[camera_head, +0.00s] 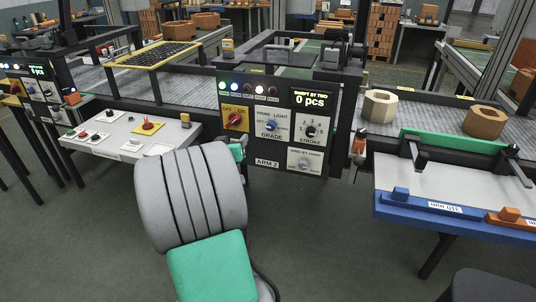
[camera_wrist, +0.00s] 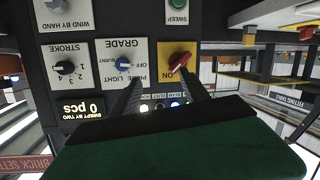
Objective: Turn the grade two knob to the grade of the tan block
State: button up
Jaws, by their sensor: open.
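The control panel marked ARM 2 (camera_head: 268,163) carries a blue GRADE knob (camera_head: 271,125) with PRIME, LIGHT and OFF labels. In the wrist view the panel is upside down, and the blue knob (camera_wrist: 123,63) seems to point towards OFF. A pale tan block (camera_head: 379,107) with a hole sits on the conveyor right of the panel; a browner orange block (camera_head: 484,122) is further right.
A red ON/OFF switch (camera_head: 235,121) is left of the GRADE knob, a black STROKE knob (camera_head: 311,130) right of it. A grey table (camera_head: 125,136) with controls stands left. A blue-edged table (camera_head: 455,193) stands right, below the conveyor (camera_head: 430,122).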

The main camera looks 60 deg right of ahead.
aim_at(270, 128)
jog(key=s+d+h, duration=0.1)
jog(key=d, duration=0.4)
jog(key=s+d+f+g+h, duration=0.1)
jog(key=s+d, duration=0.1)
jog(key=d, duration=0.3)
jog(key=s+d+f+h, duration=0.1)
jog(key=s+d, duration=0.1)
jog(key=d, duration=0.2)
jog(key=shift+s+d+f+m, duration=0.15)
jog(key=shift+s+d+m, duration=0.15)
jog(key=shift+d, duration=0.1)
jog(key=shift+c, duration=0.4)
grip_shut()
jog(key=shift+w+a+f, duration=0.1)
jog(key=shift+a, duration=0.1)
jog(key=shift+d+b, duration=0.1)
jog(key=shift+b, duration=0.25)
